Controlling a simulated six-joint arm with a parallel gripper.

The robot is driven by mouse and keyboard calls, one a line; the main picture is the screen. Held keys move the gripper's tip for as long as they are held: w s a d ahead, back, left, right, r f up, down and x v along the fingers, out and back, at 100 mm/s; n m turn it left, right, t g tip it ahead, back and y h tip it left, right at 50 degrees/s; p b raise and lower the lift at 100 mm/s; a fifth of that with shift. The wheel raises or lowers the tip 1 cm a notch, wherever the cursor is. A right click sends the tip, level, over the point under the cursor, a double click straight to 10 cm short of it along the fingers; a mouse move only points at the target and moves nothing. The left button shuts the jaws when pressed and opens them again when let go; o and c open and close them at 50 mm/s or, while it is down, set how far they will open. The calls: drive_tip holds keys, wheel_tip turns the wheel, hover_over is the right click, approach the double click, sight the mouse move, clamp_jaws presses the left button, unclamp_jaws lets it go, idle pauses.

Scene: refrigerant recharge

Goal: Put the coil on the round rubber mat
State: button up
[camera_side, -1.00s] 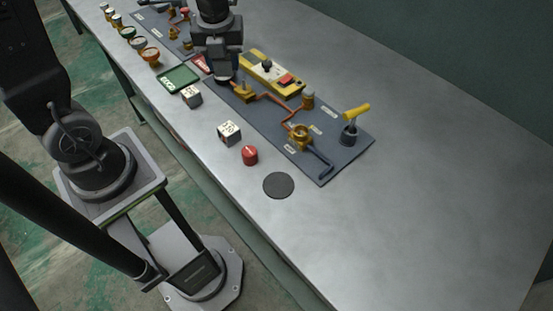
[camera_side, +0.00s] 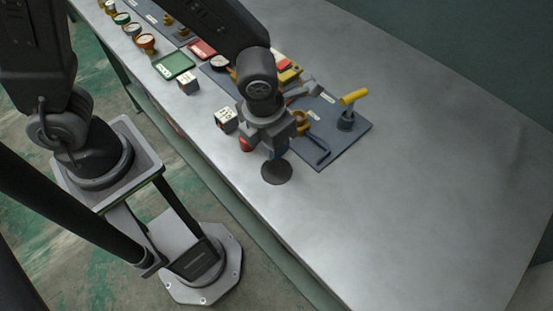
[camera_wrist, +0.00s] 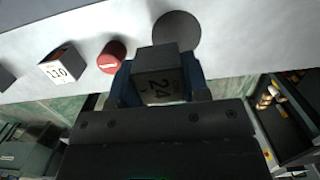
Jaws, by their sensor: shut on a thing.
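The coil, a dark grey block marked 24 (camera_wrist: 157,75), sits between the jaws of my gripper (camera_wrist: 160,92) in the wrist view. My gripper is shut on it. In the side view my gripper (camera_side: 274,152) points down just above the round rubber mat, and the coil is hard to make out there. The mat is a dark flat disc (camera_side: 277,174), partly covered by my gripper. In the wrist view the mat (camera_wrist: 177,31) lies just beyond the coil; I cannot tell whether they touch.
A red cylinder (camera_side: 245,145) and a white block marked 120 (camera_wrist: 60,64) stand left of the mat. Another white block (camera_side: 188,82) and a green tray (camera_side: 174,65) are farther back. The dark board (camera_side: 340,146) with pipes and a yellow-handled valve (camera_side: 352,98) lies behind. The bench at right is clear.

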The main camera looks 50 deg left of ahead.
sight(276, 170)
drive_tip(key=shift+s+d+f, duration=0.1)
drive_tip(key=shift+d+f, duration=0.2)
drive_tip(key=shift+d, duration=0.2)
drive_tip(key=shift+s+d+f, duration=0.1)
drive_tip(key=shift+d+f, duration=0.15)
drive_tip(key=shift+d, duration=0.2)
drive_tip(key=shift+f, duration=2.05)
drive_tip(key=shift+f, duration=0.15)
drive_tip(key=o, duration=0.9)
